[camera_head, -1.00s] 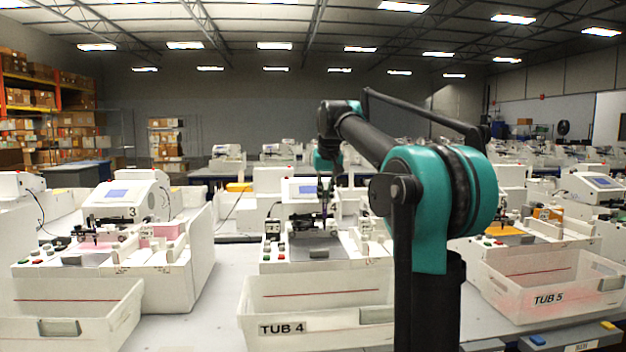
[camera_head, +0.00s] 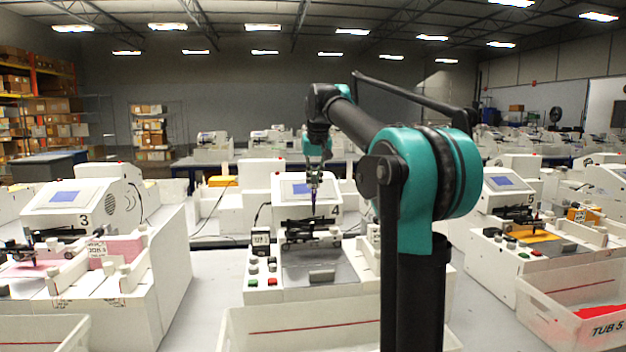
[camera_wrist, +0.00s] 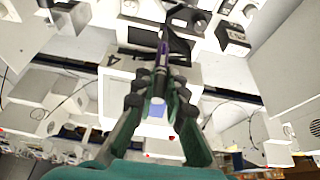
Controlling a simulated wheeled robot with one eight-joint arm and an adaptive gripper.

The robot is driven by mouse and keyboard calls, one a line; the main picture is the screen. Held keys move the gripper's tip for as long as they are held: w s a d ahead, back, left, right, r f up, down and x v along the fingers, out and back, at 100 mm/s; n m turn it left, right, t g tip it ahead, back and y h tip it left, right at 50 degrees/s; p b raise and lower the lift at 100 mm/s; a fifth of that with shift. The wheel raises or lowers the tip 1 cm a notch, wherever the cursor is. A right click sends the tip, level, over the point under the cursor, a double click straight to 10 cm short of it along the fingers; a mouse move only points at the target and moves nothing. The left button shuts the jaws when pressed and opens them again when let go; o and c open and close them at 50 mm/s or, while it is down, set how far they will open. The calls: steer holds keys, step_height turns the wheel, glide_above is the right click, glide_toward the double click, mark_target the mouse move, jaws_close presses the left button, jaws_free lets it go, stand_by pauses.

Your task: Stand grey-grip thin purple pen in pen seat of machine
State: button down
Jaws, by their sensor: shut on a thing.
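My gripper (camera_head: 314,178) is shut on the thin purple pen (camera_head: 313,200) and holds it about upright, tip down. In the wrist view, the gripper (camera_wrist: 158,78) has its fingers closed around the pen, and the purple part (camera_wrist: 162,48) sticks out beyond the fingertips. The pen's grip is mostly hidden by the fingers. Machine 4 (camera_head: 277,200) is white, with a blue screen. Its black pen carriage (camera_head: 300,228) lies just below the pen in the head view. I cannot make out the seat opening or whether the tip touches it.
A white tub (camera_head: 260,335) stands in front of machine 4. Machine 3 (camera_head: 95,205) is at left and machine 5 (camera_head: 500,205) at right, with tub 5 (camera_head: 575,320) before it. Red and green buttons (camera_head: 262,282) sit on machine 4's front left.

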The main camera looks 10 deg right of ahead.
mark_target(314, 198)
steer(key=shift+s, duration=0.1)
steer(key=shift+f, duration=2.9)
step_height(314, 198, down, 8)
steer(key=shift+f, duration=0.15)
stand_by(2.7)
steer(key=c, duration=1.5)
jaws_free()
steer(key=v, duration=1.2)
